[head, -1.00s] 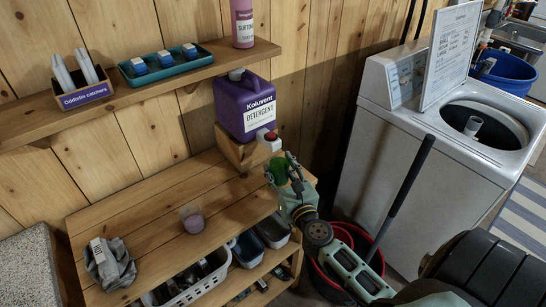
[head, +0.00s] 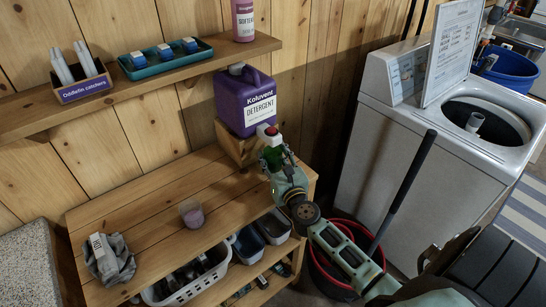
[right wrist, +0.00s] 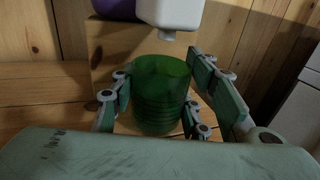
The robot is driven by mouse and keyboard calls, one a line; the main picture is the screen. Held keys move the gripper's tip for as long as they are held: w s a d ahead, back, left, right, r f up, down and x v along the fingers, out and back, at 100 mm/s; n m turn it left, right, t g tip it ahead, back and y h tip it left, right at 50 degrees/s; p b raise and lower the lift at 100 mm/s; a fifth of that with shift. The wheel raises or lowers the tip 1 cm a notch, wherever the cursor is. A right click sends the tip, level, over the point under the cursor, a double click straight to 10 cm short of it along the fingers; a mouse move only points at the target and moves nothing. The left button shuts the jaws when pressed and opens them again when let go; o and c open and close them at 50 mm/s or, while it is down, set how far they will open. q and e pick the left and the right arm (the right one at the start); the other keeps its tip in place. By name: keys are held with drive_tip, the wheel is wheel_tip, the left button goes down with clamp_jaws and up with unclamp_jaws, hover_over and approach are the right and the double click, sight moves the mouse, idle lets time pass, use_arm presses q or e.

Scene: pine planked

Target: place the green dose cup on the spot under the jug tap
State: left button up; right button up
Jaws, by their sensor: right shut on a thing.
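The green dose cup (head: 273,157) is see-through and upright between the fingers of my right gripper (head: 278,160). In the right wrist view the cup (right wrist: 160,95) has a finger on each side, and the gripper is shut on it. The white jug tap (right wrist: 172,14) is above the cup and a little right of its middle; in the head view it shows with a red part (head: 270,131). The purple detergent jug (head: 245,100) stands behind. The spot under the tap is hidden by cup and gripper, and I cannot tell whether the cup touches the bench. My left gripper is not in view.
The jug sits on a wooden block (head: 232,148) on the slatted bench (head: 150,205). A small cup of purplish stuff (head: 192,214) and a grey cloth (head: 110,262) lie to the left. A shelf (head: 110,108) runs above. The washer (head: 400,170) stands at right.

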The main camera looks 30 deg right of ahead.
drive_tip(key=shift+s+f+b, duration=0.15)
drive_tip(key=shift+f+b, duration=0.25)
drive_tip(key=shift+f, duration=0.15)
drive_tip(key=o, duration=0.9)
drive_tip(key=shift+s+a+f, duration=0.1)
drive_tip(key=shift+a+f, duration=0.1)
drive_tip(key=shift+f, duration=0.05)
drive_tip(key=shift+r+p, duration=0.35)
drive_tip(key=shift+p, duration=0.1)
drive_tip(key=shift+r+p, duration=0.45)
drive_tip(key=shift+b+v, duration=1.2)
drive_tip(key=shift+v, duration=4.55)
drive_tip(key=shift+d+r, duration=0.1)
